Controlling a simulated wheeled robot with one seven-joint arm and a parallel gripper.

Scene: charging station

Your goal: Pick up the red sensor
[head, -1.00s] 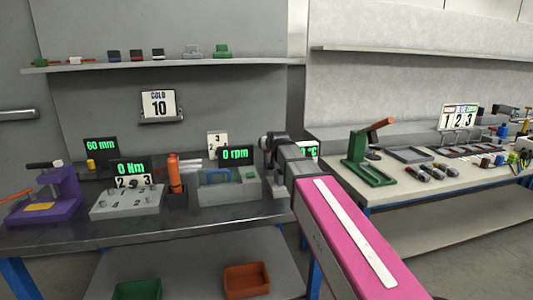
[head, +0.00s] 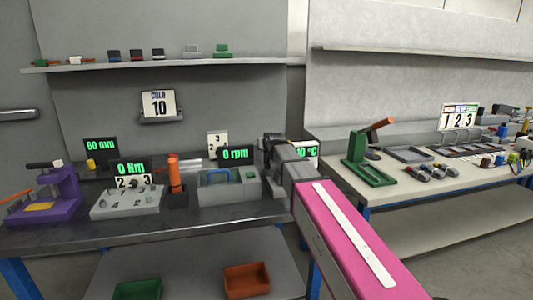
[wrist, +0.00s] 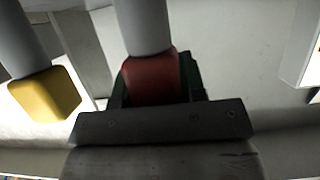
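In the wrist view a red block on the end of a grey cylinder (wrist: 147,25), which I take for the red sensor (wrist: 152,80), sits right in front of my gripper (wrist: 155,92). Dark green finger parts show on both sides of the red block, which hides much of them. Whether they press on it I cannot tell. In the head view my gripper (head: 272,150) is over the back right of the left bench, by a green-lit temperature display (head: 305,153). The red sensor cannot be made out there.
A yellow block (wrist: 45,95) on a similar grey cylinder stands left of the red one. On the left bench (head: 150,232) are a purple press (head: 62,195), a grey numbered box (head: 125,203) and a grey rpm unit (head: 225,188). A green press (head: 368,165) stands on the right bench.

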